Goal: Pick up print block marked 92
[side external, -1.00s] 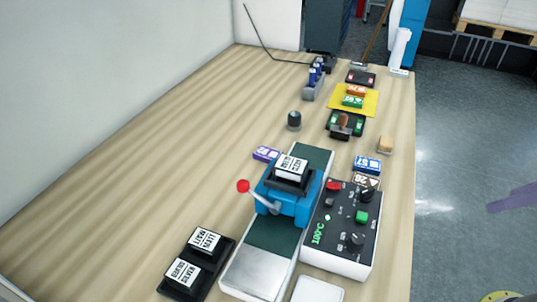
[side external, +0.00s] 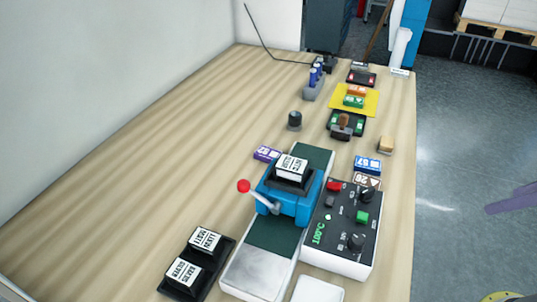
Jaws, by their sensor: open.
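A purple print block (side external: 267,153) lies on the table just left of the green-and-silver bed, behind the blue press. A blue print block (side external: 367,165) lies to the right of the bed, behind the control box. A brown-and-white print block (side external: 367,181) lies just in front of the blue one, close to the control box. Their digits are small and turned, so I cannot tell surely which reads 92. My gripper is not in view, and none of these blocks is held.
The blue press (side external: 288,204) with a red-knobbed lever stands on the bed. The control box (side external: 343,232) is to its right. A yellow mat (side external: 372,101) with blocks and a dark cylinder (side external: 294,120) lie farther back. The left table is clear.

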